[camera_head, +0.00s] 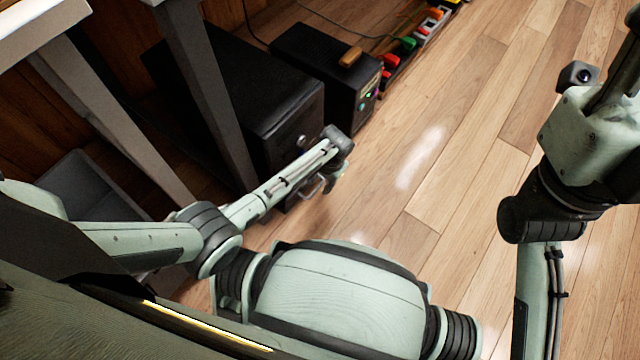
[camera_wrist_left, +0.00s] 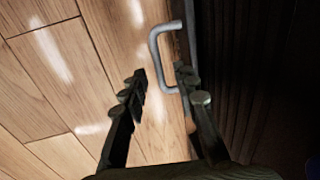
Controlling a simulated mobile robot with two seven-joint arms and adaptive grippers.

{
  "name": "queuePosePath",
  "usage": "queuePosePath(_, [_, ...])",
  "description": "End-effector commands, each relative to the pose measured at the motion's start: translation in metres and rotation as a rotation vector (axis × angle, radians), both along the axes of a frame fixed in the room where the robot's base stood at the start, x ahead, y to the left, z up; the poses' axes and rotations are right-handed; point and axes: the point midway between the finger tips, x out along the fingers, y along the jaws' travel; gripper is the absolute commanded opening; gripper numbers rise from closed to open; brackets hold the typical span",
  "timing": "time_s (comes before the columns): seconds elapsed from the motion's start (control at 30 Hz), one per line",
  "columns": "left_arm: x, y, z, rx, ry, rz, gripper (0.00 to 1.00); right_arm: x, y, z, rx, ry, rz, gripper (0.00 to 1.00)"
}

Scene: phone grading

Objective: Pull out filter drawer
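The filter drawer's silver loop handle (camera_wrist_left: 157,45) stands out from a dark front in the left wrist view. It shows small in the head view (camera_head: 313,189), low on the front of a black cabinet (camera_head: 285,115). My left gripper (camera_wrist_left: 161,76) is open, its dark fingers apart on either side of the handle's near end; I cannot tell whether either touches it. In the head view the left wrist is at the cabinet front and its fingers are mostly hidden. My right arm is at the right edge; its dark end (camera_head: 612,70) is partly cut off and its fingers are unclear.
Grey table legs (camera_head: 208,100) stand left of the arm. The wooden floor (camera_head: 450,150) in front is clear.

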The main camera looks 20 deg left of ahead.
Motion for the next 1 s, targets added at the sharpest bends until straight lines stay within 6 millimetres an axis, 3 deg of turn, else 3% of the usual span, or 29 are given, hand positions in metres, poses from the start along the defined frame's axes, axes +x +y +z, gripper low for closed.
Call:
queuePosePath(0.3, [0.0007,0.0002,-0.0028,-0.001,-0.001,0.0,0.29,0.0005,0.0005,0.0012,-0.005,-0.005,0.0,0.4])
queuePosePath(0.53, [0.0006,0.0001,-0.0027,-0.001,-0.001,0.0,0.01,0.0004,0.0005,0.0013,-0.005,-0.006,0.0,0.4])
queuePosePath(1.0, [0.0005,0.0002,-0.003,-0.001,-0.001,0.0,0.0,0.0004,0.0006,0.0012,-0.005,-0.005,0.001,0.4])
